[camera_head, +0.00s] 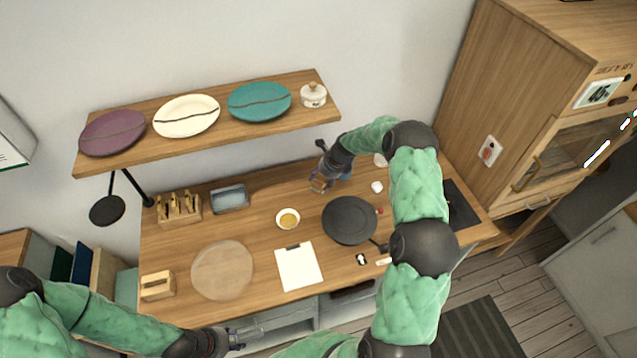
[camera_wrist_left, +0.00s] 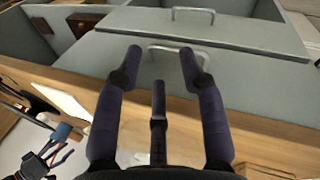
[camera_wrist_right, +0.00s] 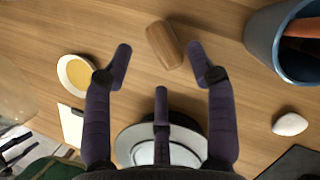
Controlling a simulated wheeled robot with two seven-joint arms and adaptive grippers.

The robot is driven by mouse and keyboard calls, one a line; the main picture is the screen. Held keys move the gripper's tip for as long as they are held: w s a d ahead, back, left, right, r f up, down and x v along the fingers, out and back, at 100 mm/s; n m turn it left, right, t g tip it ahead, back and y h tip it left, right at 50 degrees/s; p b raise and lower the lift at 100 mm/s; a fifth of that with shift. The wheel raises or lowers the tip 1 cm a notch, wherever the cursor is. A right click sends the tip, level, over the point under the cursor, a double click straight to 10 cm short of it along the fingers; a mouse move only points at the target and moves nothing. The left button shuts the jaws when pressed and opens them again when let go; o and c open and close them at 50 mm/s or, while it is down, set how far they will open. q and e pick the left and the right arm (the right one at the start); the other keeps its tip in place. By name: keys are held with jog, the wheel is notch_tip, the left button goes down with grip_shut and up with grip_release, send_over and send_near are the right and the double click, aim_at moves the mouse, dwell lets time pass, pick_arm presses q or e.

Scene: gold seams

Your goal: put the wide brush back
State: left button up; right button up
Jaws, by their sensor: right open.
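My right gripper (camera_head: 320,184) is open over the back middle of the wooden table (camera_head: 262,262). In the right wrist view a brown oblong wooden piece (camera_wrist_right: 164,44) lies ahead, between the lines of the open fingers (camera_wrist_right: 160,62). I cannot tell whether it is the wide brush; no bristles show. A wooden rack (camera_head: 180,210) with several upright tools stands at the back left. My left gripper (camera_head: 242,336) is at the table's front edge; in the left wrist view its fingers (camera_wrist_left: 160,58) are open and empty, over grey drawers.
A blue cup (camera_wrist_right: 283,52) with tools stands right of the wooden piece. A bowl of yellow stuff (camera_head: 288,219), a black round stand (camera_head: 350,221), a white sheet (camera_head: 298,266) and a round mat (camera_head: 222,270) are nearby. A shelf with plates (camera_head: 260,101) hangs behind.

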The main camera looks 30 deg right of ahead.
jog(key=v, duration=0.7)
jog(key=shift+r, duration=0.35)
jog(key=shift+s, duration=0.1)
